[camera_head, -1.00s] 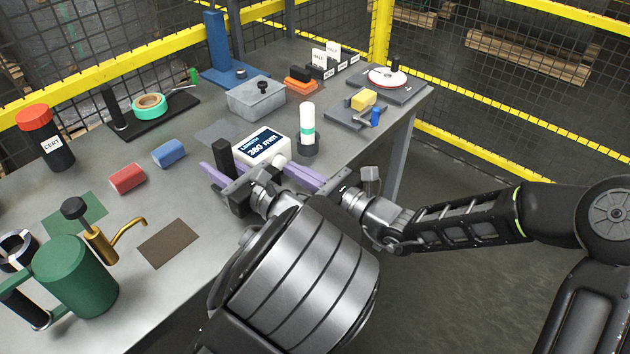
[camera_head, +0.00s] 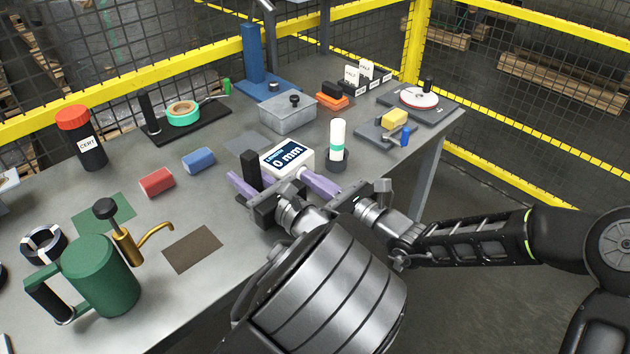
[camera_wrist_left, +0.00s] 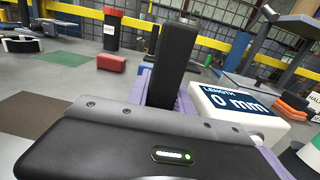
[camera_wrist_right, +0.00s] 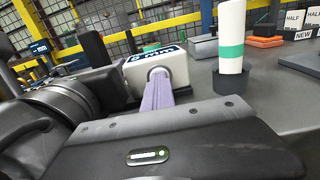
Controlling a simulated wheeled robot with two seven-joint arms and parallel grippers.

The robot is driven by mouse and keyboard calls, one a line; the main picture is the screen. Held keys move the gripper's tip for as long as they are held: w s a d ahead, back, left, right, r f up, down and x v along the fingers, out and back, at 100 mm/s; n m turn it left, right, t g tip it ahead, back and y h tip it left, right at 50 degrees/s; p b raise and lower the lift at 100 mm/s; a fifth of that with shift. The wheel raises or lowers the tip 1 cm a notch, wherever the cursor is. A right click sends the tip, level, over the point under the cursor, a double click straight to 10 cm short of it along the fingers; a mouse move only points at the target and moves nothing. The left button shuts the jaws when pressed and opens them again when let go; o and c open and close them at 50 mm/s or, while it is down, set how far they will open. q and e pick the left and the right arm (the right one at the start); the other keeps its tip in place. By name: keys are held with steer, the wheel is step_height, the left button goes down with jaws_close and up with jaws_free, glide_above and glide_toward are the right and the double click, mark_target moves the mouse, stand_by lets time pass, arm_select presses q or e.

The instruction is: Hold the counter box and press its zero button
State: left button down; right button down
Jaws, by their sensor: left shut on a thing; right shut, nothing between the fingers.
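The white counter box (camera_head: 284,154) stands on the steel table, and its dark display reads LENGTH 0 mm. It also shows in the left wrist view (camera_wrist_left: 238,112) and the right wrist view (camera_wrist_right: 180,68). My left gripper (camera_head: 246,183) is shut on the black upright handle (camera_head: 251,166) at the box's left; the handle rises between the lilac fingers in the left wrist view (camera_wrist_left: 172,65). My right gripper (camera_head: 308,176) is shut and empty. In the right wrist view its lilac fingertips (camera_wrist_right: 158,82) are at the round button on the box's near side, partly hiding it; I cannot tell whether it is pressed in.
A grey lidded box (camera_head: 286,112) is behind. Red (camera_head: 157,182) and blue (camera_head: 198,160) blocks and a green oil can (camera_head: 100,275) are left. Yellow fencing encloses the table.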

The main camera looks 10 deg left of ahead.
arm_select(q)
steer(key=shift+w+d+f, duration=0.1)
steer(key=shift+d+f, duration=0.05)
steer(key=shift+d, duration=0.15)
arm_select(e)
steer(key=shift+s, duration=0.1)
arm_select(q)
steer(key=shift+a, duration=0.15)
arm_select(e)
steer(key=v, duration=1.4)
arm_select(q)
steer(key=c, duration=1.1)
jaws_free()
steer(key=v, duration=1.2)
